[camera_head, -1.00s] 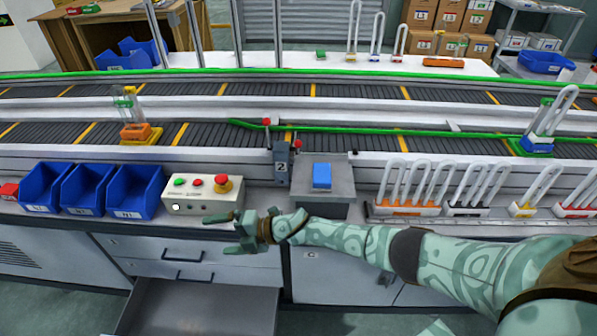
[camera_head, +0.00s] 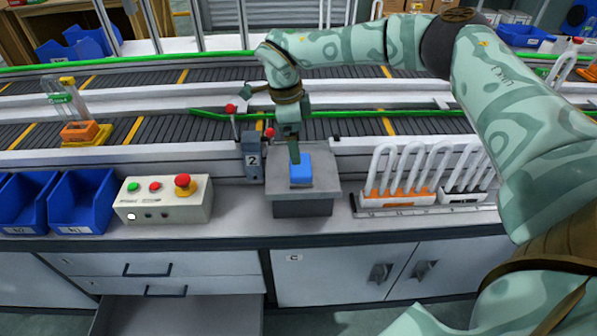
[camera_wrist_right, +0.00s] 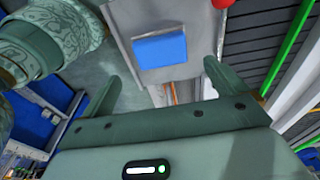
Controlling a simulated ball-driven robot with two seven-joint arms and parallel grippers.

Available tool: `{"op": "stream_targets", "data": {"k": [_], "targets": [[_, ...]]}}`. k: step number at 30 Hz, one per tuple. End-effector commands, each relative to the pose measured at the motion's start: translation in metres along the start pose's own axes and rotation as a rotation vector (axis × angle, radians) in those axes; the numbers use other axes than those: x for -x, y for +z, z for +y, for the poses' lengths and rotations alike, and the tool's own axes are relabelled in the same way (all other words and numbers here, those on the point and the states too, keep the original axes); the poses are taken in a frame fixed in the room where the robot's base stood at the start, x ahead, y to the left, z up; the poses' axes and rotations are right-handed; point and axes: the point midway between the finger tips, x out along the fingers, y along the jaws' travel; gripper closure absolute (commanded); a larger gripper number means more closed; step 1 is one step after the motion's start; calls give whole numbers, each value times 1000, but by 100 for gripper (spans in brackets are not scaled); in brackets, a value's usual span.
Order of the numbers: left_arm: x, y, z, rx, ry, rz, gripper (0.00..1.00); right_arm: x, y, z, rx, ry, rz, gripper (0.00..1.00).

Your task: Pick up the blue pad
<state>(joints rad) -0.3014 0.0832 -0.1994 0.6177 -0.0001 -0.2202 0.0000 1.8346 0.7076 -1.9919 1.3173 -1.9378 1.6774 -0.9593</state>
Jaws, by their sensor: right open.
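The blue pad (camera_head: 301,169) lies on top of a grey block-shaped stand (camera_head: 318,190) at the front of the line. My right gripper (camera_head: 270,125) is above it, coming down from the arm that enters at right. One finger reaches down to the pad's back edge in the head view; I cannot tell if it touches. The other finger is higher, to the left. In the right wrist view the gripper (camera_wrist_right: 165,74) is open and empty, with the blue pad (camera_wrist_right: 160,49) beyond the fingertips and between them. My left gripper is not in view.
A grey post marked 2 (camera_head: 253,157) and red-knobbed levers (camera_head: 231,109) stand just left of the stand. A control box (camera_head: 163,200) with buttons is further left, beside blue bins (camera_head: 82,203). A rack of white loops (camera_head: 400,195) is at right. The conveyor runs behind.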

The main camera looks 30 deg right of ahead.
Motion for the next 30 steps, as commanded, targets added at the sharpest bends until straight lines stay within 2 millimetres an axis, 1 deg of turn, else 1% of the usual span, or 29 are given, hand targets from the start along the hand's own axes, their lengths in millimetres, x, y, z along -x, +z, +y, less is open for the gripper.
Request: {"op": "stream_targets", "data": {"k": [1, 3, 6, 11, 14, 18, 19, 22, 27, 29, 30], "targets": [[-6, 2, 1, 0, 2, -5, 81, -16, 0, 0, 1, 4, 2, 3], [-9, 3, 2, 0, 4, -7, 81, -28, 0, 0, -1, 3, 1, 3], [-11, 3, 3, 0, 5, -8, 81, -38, 0, 0, -1, 1, -1, 3], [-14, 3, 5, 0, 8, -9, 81, -46, 0, 0, -1, 1, -2, 3], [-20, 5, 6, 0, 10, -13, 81, -60, -2, 0, 0, 3, -1, 3], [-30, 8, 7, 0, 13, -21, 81, -85, -4, -1, -1, 4, 0, 3], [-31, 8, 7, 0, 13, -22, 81, -89, -4, -1, -1, 4, 0, 3], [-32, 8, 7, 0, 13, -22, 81, -94, -4, -1, -1, 1, -2, 3], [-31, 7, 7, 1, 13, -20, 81, -92, -5, -1, -1, -1, -3, 3], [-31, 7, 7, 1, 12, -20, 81, -92, -4, -1, -1, 0, -3, 19], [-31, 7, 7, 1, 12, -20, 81, -92, -4, -1, -1, 0, -3, 31]]}}
